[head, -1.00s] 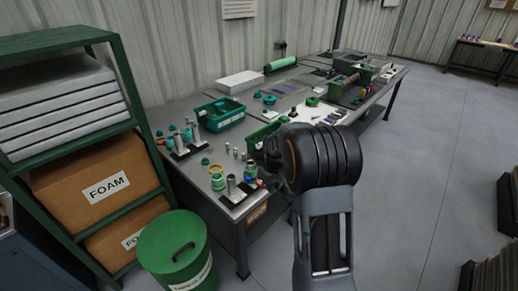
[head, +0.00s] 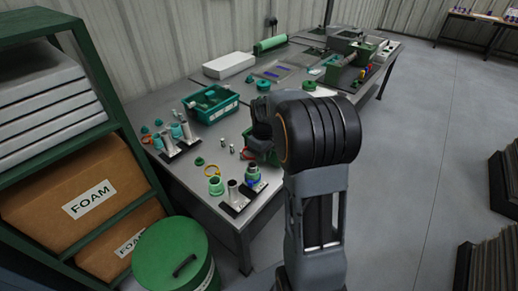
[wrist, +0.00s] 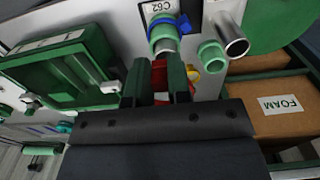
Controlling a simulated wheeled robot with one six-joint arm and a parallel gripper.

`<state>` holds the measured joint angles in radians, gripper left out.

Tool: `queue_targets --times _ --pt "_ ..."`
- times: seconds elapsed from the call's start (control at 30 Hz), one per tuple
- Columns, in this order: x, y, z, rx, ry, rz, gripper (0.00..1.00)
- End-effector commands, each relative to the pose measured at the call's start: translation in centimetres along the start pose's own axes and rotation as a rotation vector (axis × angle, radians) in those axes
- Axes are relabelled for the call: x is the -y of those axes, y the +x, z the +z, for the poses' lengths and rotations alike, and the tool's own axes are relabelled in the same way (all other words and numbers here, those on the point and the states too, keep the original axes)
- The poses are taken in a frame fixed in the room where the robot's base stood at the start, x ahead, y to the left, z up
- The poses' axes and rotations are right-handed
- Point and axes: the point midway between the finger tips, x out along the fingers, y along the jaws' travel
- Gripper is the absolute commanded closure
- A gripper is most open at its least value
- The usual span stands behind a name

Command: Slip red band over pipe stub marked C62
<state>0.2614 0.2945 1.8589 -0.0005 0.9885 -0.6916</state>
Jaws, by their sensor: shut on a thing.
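My gripper (wrist: 160,80) is shut on a red band (wrist: 159,74), which shows between its dark green fingers in the wrist view. The pipe stub marked C62 (wrist: 166,44) is just beyond the fingertips, with a blue band (wrist: 178,22) around it. The red band is apart from the stub. In the head view the blue-banded stub (head: 252,174) stands near the table's front corner, and a red patch (head: 247,153) shows behind it, by my gripper. My arm hides most of the gripper there.
Beside the C62 stub stand a bare metal stub (wrist: 235,44) and a green collar (wrist: 211,54). A yellow ring (head: 212,170) lies behind the collar. A teal bin (head: 213,106) and more stubs (head: 168,143) are farther back. A green drum (head: 175,255) stands near the table.

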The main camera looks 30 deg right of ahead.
Motion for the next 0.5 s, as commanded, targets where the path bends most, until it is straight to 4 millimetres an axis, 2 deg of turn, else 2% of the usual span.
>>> queue_targets --times 0.27,0.5 --pt "-0.2 1.3 0.2 0.001 0.006 0.0 1.0" --pt "-0.1 3.2 0.1 0.0 0.005 0.0 1.0"
